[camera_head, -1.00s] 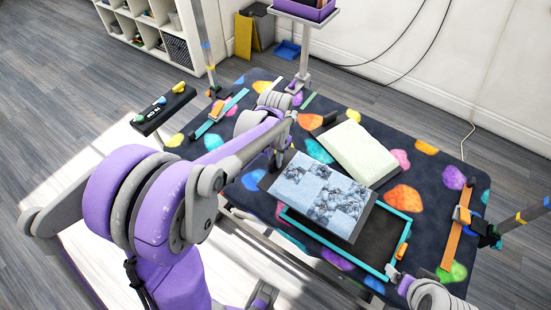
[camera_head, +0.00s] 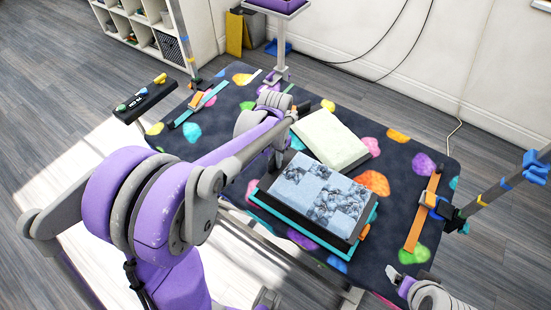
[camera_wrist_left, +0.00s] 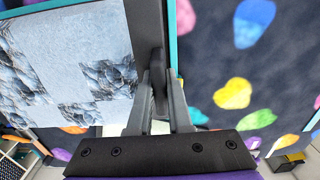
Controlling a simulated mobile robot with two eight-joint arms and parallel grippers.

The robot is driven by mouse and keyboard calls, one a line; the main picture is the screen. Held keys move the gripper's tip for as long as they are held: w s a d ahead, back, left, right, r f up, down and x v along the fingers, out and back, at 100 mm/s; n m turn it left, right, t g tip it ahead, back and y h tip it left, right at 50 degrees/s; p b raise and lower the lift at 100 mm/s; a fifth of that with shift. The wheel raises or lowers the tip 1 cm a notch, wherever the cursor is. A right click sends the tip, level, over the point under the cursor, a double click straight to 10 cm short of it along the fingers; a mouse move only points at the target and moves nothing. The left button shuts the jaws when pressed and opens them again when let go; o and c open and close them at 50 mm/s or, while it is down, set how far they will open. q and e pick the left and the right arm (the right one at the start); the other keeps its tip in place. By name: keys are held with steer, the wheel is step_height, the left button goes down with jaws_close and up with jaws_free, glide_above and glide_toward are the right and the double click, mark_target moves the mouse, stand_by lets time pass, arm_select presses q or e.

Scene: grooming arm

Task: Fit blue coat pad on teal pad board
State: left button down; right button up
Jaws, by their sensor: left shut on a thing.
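The blue coat pad (camera_head: 322,190), a patchy light-blue fur sheet on a dark backing, lies over the teal pad board in the head view and hides its inside. The teal rim of the board (camera_head: 338,265) shows along the pad's near and right edges. Whether the pad sits down inside the rim or just above it, I cannot tell. My left gripper (camera_wrist_left: 160,85) is shut on the pad's dark edge, with a teal rim strip (camera_wrist_left: 172,30) beside it in the left wrist view. My right gripper (camera_head: 396,278) is at the lower right, apart from the board; its jaws are unclear.
A cream pad (camera_head: 330,138) lies just behind the blue pad on the dark spotted mat (camera_head: 400,165). An orange strap (camera_head: 423,213) is to the right, a teal strap (camera_head: 200,103) at the far left. A post (camera_head: 500,185) stands at the right.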

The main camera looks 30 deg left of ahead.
mark_target(275, 169)
arm_select(q)
steer(key=shift+a, duration=0.15)
steer(key=shift+f, duration=0.2)
steer(key=shift+f+b, duration=1.7)
steer(key=shift+f, duration=0.4)
steer(key=shift+f+b, duration=0.3)
steer(key=shift+f, duration=0.05)
steer(key=shift+f+b, duration=0.45)
steer(key=shift+f, duration=0.2)
